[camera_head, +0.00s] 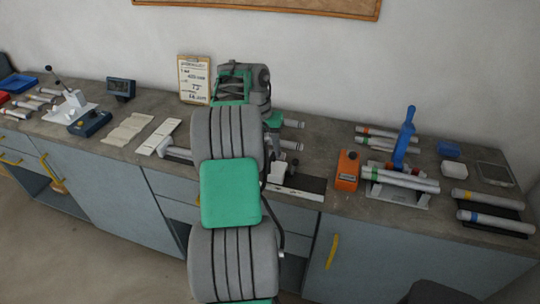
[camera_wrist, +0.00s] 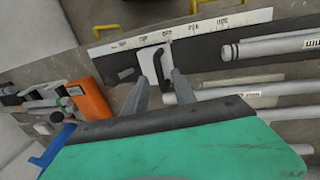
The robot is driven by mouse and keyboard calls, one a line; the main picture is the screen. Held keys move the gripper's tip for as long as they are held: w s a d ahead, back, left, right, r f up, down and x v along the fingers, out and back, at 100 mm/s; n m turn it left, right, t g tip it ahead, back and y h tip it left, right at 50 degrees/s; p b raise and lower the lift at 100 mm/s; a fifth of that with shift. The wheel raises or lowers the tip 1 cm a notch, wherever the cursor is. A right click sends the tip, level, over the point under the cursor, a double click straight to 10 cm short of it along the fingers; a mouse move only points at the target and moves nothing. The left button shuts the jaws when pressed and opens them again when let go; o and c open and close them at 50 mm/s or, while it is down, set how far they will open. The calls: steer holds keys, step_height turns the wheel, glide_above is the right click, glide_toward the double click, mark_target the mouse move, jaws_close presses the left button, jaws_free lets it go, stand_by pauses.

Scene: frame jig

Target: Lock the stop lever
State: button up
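The stop is a small white block (camera_wrist: 148,62) on the dark rail beside a white printed scale (camera_wrist: 215,35) in the wrist view. A black stop lever (camera_wrist: 159,70) stands up from it. My gripper (camera_wrist: 160,80) has its two grey fingers apart, one toward each side of the lever, with the tips close to it. Whether they touch it, I cannot tell. In the head view the white stop (camera_head: 278,172) shows just right of my arm, by the scale (camera_head: 292,192); my arm hides much of the area and my fingers are not clear there.
Grey labelled tubes (camera_wrist: 270,90) lie right of the stop in the wrist view. An orange box (camera_head: 347,170) and a blue-handled tool (camera_head: 405,140) stand to the right on the bench. A clipboard (camera_head: 194,80) leans at the wall. Yellow drawer handles (camera_head: 333,252) front the bench.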

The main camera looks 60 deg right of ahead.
steer(key=shift+f, duration=0.35)
steer(key=shift+c, duration=0.2)
jaws_close()
steer(key=shift+r, duration=0.15)
stand_by(0.9)
